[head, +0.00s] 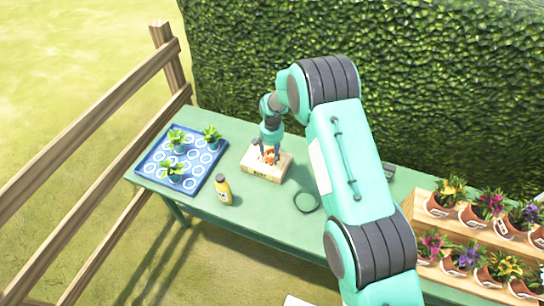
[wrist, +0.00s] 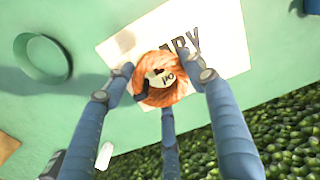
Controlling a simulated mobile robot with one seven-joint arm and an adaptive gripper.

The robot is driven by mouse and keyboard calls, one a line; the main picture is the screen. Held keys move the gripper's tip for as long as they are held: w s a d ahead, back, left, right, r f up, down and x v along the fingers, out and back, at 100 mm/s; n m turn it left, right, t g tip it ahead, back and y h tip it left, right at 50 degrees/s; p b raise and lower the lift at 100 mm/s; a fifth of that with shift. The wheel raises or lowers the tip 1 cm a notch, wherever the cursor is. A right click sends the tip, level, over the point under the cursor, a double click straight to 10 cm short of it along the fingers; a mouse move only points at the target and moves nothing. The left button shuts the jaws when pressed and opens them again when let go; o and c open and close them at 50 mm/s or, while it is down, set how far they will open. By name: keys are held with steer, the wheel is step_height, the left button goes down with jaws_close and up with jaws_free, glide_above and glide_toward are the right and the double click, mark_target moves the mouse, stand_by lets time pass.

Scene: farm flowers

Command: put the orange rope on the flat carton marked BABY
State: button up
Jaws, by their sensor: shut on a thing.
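The orange rope (wrist: 180,65) is a small coiled ring. My gripper (wrist: 162,80) is shut on it, with its fingers around the coil. The flat carton marked BABY (wrist: 232,52) is a pale box on the green table, right below the rope in the wrist view; its lettering is partly hidden by the rope and fingers. In the head view my gripper (head: 270,151) is over the carton (head: 261,173), with the orange rope (head: 269,157) between its fingers. I cannot tell whether the rope touches the carton's top.
A green ring (head: 307,201) lies right of the carton. A yellow bottle (head: 223,190) stands to its left, near the front edge. A blue tray (head: 204,184) with potted plants is at the left end. A wooden stand (head: 455,230) of flower pots is at right; a hedge runs behind.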

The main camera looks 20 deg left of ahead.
mark_target(272, 152)
steer(key=shift+f, duration=0.95)
steer(key=shift+f, duration=0.15)
steer(key=o, duration=1.3)
steer(key=shift+o, duration=0.2)
steer(key=shift+r, duration=6.15)
